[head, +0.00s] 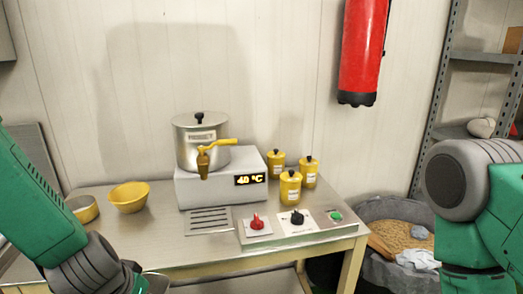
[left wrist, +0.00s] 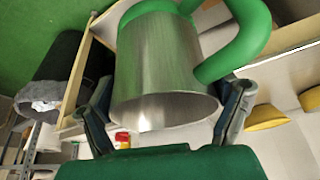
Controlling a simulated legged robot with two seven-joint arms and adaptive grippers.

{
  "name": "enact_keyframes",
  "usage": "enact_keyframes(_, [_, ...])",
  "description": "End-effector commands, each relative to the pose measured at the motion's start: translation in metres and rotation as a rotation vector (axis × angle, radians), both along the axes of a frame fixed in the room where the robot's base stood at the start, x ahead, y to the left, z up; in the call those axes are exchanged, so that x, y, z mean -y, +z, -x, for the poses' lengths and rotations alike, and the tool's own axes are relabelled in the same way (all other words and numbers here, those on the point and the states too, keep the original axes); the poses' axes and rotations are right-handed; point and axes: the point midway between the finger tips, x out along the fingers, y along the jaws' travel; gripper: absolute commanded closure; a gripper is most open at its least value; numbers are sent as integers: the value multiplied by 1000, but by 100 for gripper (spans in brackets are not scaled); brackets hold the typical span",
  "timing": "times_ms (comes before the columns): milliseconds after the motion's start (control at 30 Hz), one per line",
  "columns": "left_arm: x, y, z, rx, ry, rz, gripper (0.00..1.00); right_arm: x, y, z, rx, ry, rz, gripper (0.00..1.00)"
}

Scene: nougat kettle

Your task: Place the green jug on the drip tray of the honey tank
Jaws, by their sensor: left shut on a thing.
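The honey tank (head: 199,151) is a steel pot with a black lid knob and a yellow tap (head: 203,165), standing on a white heater reading 40 °C. The slotted drip tray (head: 209,220) lies on the table in front of the heater, below the tap, and is bare. The green jug (left wrist: 155,62) has a brushed metal body, green band and green handle. My right gripper is out of view.
A control panel (head: 301,225) with red, black and green controls is right of the tray. Several yellow jars (head: 290,187) stand beside the heater. A yellow bowl (head: 128,196) and yellow dish (head: 83,208) are at left. A red extinguisher (head: 361,50) hangs on the wall.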

Motion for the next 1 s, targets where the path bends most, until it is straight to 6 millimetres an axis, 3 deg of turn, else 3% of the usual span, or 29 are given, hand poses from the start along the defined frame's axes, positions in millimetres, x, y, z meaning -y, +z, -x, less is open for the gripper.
enact_keyframes(433, [3,-86,42,0,96,0,68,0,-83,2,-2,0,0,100])
enact_keyframes(600, [3,-95,51,4,114,-1,68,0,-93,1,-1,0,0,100])
enact_keyframes(1000, [3,-95,51,6,117,-4,68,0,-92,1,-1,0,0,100])
